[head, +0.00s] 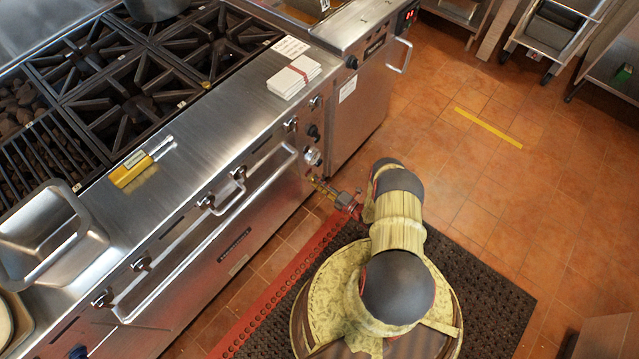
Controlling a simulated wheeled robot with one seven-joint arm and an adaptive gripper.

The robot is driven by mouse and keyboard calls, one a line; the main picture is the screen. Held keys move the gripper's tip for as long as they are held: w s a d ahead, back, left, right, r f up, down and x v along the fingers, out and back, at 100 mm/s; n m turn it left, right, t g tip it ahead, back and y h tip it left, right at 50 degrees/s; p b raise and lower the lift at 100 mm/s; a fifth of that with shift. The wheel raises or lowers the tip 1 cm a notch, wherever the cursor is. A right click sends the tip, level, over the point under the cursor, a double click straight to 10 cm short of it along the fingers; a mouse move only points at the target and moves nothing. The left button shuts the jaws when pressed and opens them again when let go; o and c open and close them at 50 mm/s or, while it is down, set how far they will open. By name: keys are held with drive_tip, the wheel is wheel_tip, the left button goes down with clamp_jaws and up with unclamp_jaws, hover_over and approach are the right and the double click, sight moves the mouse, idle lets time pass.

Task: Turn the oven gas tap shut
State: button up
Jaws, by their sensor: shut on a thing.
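The oven gas tap (318,182) is a small brass-coloured fitting low at the right end of the range front, below the knobs. My gripper (334,192) reaches it from the right, close to the range front, and is shut on it. The tap is small and partly covered by the fingers, so its handle angle cannot be told. The arm behind the gripper hides part of the floor.

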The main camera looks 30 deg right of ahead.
drive_tip(key=shift+m, duration=0.5)
drive_tip(key=o, duration=1.1)
drive_tip(key=v, duration=1.2)
